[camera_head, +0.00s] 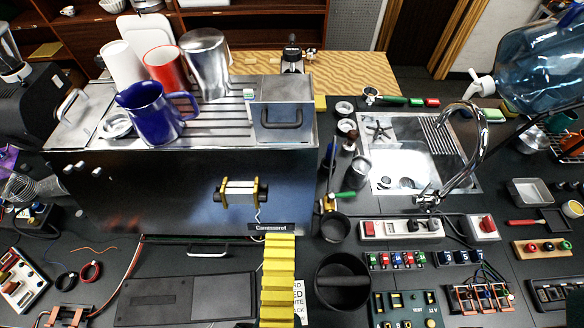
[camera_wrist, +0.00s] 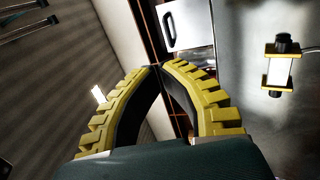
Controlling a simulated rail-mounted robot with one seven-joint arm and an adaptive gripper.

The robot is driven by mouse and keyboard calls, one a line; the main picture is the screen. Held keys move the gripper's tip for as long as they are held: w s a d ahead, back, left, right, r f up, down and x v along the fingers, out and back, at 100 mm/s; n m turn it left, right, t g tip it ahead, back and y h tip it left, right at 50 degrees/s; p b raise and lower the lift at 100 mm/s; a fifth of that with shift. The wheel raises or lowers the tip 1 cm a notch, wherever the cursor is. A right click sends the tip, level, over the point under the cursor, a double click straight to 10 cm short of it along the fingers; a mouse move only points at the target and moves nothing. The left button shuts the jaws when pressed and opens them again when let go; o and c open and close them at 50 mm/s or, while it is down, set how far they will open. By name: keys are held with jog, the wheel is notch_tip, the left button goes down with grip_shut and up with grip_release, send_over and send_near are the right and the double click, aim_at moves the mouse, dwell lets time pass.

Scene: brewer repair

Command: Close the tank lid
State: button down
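The brewer (camera_head: 170,190) is a wide metal box on the dark bench. A square metal lid (camera_head: 302,122) with a dark handle (camera_head: 282,125) is at its top right and appears raised, its handled face to the front; its exact angle is unclear. It also shows in the wrist view as a pale panel (camera_wrist: 195,25) above the fingers. My gripper (camera_head: 280,238) has yellow ridged fingers, in front of the brewer's lower right front. In the wrist view my gripper (camera_wrist: 159,67) has its fingertips together with nothing between them. It is apart from the lid.
A blue pitcher (camera_head: 152,112), a red cup (camera_head: 165,66) and a metal pitcher (camera_head: 207,62) stand on the brewer's top, left of the lid. A yellow-ended sight glass (camera_head: 240,194) sticks out from its front. A faucet (camera_head: 470,150) stands right. A black container (camera_head: 342,284) is beside my gripper.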

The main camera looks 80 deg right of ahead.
jog(key=t+p, duration=0.1)
jog(key=p, duration=0.1)
send_near(276, 104)
jog(key=d, duration=0.4)
jog(key=shift+w+d+r+n, duration=0.25)
jog(key=shift+r+n, duration=0.15)
jog(key=shift+r, duration=0.1)
jog(key=shift+r+p, duration=0.15)
jog(key=shift+p, duration=0.3)
jog(key=shift+r+y+p, duration=0.15)
jog(key=shift+y+p, duration=0.15)
jog(key=shift+p, duration=0.15)
jog(key=shift+d, duration=0.15)
jog(key=shift+d+p, duration=0.1)
jog(key=shift+p, duration=0.5)
